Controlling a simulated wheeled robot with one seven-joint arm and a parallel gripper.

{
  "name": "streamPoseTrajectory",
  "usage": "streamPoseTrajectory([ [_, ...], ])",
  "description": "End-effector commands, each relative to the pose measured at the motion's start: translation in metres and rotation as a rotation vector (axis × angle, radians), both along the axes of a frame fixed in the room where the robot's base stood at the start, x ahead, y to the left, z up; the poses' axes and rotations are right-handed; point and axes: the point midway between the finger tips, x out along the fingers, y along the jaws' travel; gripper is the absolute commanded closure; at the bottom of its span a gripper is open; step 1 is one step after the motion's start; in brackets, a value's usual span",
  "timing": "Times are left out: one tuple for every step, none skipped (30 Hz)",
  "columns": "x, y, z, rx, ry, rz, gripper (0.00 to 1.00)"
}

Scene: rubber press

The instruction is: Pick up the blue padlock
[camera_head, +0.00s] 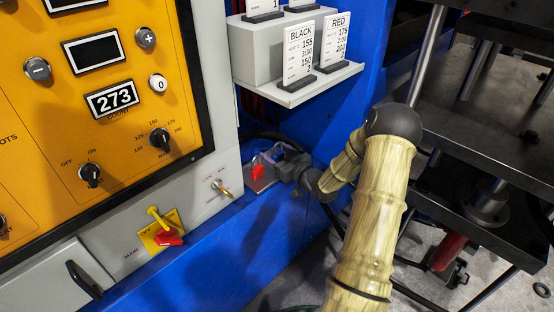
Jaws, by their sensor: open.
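I cannot make out a blue padlock in the head view; it may be hidden by my gripper or blend into the blue machine frame. My gripper (280,160) is at the end of my arm, low against the blue frame, beside a small grey box with a red item (258,171). Its jaws are small and dark, and I see nothing held between them.
An orange control panel (120,150) with knobs and displays fills the left. A grey card shelf (295,92) juts out above my gripper. Dark press plates (490,130) stand at the right. A black cable runs behind my gripper.

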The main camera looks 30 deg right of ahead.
Motion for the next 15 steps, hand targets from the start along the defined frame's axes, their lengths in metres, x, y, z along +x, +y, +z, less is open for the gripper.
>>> streamPoseTrajectory([
  [0.0058, 0.0016, -0.0019, 0.000, 0.000, 0.001, 0.35],
  [0.0083, 0.0020, -0.0014, 0.000, -0.001, 0.000, 0.35],
  [0.0107, 0.0023, -0.0009, 0.001, -0.001, -0.001, 0.35],
  [0.0117, 0.0025, -0.0006, 0.001, 0.000, -0.002, 0.35],
  [0.0122, 0.0030, -0.0004, 0.002, 0.001, -0.001, 0.35],
  [0.0124, 0.0035, -0.0002, 0.002, 0.001, -0.001, 0.35],
  [0.0123, 0.0036, -0.0001, 0.002, 0.001, 0.000, 0.35],
  [0.0122, 0.0036, 0.0000, 0.002, 0.001, 0.000, 0.35],
  [0.0122, 0.0039, 0.0000, 0.002, 0.001, 0.000, 0.35],
  [0.0123, 0.0043, 0.0000, 0.002, 0.001, 0.001, 0.35],
  [0.0123, 0.0046, 0.0000, 0.002, 0.001, 0.001, 0.35],
  [0.0124, 0.0049, -0.0001, 0.002, 0.001, 0.002, 0.35],
  [0.0123, 0.0050, -0.0001, 0.002, 0.001, 0.002, 0.35],
  [0.0123, 0.0050, -0.0001, 0.002, 0.001, 0.002, 0.35],
  [0.0122, 0.0049, -0.0001, 0.002, 0.001, 0.002, 0.35],
])
